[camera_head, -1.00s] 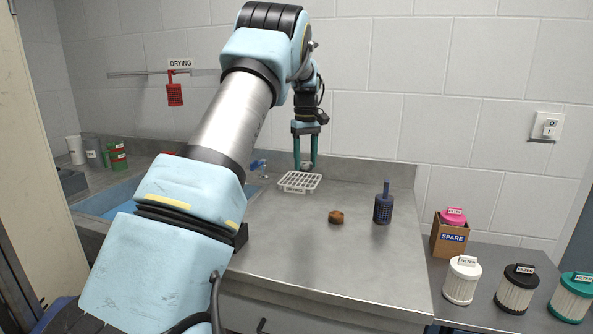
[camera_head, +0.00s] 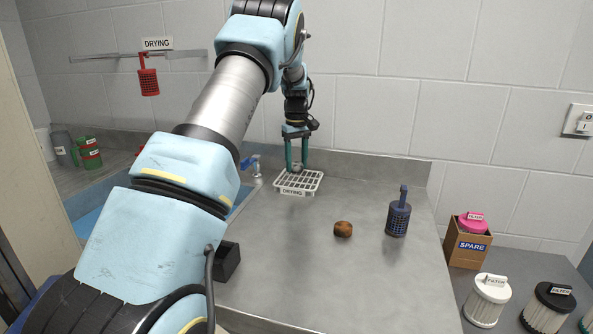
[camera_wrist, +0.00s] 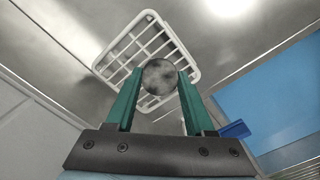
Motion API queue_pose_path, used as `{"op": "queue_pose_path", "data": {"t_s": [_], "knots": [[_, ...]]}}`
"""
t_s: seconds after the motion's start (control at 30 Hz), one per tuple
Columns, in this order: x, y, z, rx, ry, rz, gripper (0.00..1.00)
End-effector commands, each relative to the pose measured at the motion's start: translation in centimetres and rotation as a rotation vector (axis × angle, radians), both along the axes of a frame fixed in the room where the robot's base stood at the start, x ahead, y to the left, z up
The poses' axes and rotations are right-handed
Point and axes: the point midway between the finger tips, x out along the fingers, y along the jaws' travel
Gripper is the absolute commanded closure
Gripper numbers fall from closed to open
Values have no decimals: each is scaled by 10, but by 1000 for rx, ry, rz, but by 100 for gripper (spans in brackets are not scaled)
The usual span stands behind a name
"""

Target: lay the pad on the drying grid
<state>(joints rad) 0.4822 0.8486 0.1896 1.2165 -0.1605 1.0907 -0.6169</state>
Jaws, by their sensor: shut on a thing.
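The pad is a small round grey mottled piece; it shows in the wrist view (camera_wrist: 159,77) between my fingertips, and small in the head view (camera_head: 297,168). My gripper (camera_head: 297,160) has green fingers and is shut on the pad. The white drying grid (camera_head: 299,187), with a DRYING label on its front, lies on the steel counter. In the wrist view the grid (camera_wrist: 150,22) shows behind the pad. The pad is over the back part of the grid; I cannot tell whether it touches the bars.
A brown lump (camera_head: 343,229) and a dark blue mesh holder (camera_head: 398,218) stand on the counter (camera_head: 300,270) to the right. A blue basin (camera_head: 85,203) is at left. A red mesh holder (camera_head: 149,82) hangs on the wall rail. Filters and a SPARE box (camera_head: 468,247) stand at the far right.

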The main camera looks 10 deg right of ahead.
Motion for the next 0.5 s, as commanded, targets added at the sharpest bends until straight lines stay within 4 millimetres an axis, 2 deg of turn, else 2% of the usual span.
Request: {"op": "queue_pose_path", "data": {"t_s": [0.3,0.5], "knots": [[-1,1,-35,1,1,0,97],[0,0,-36,0,0,0,97]]}}
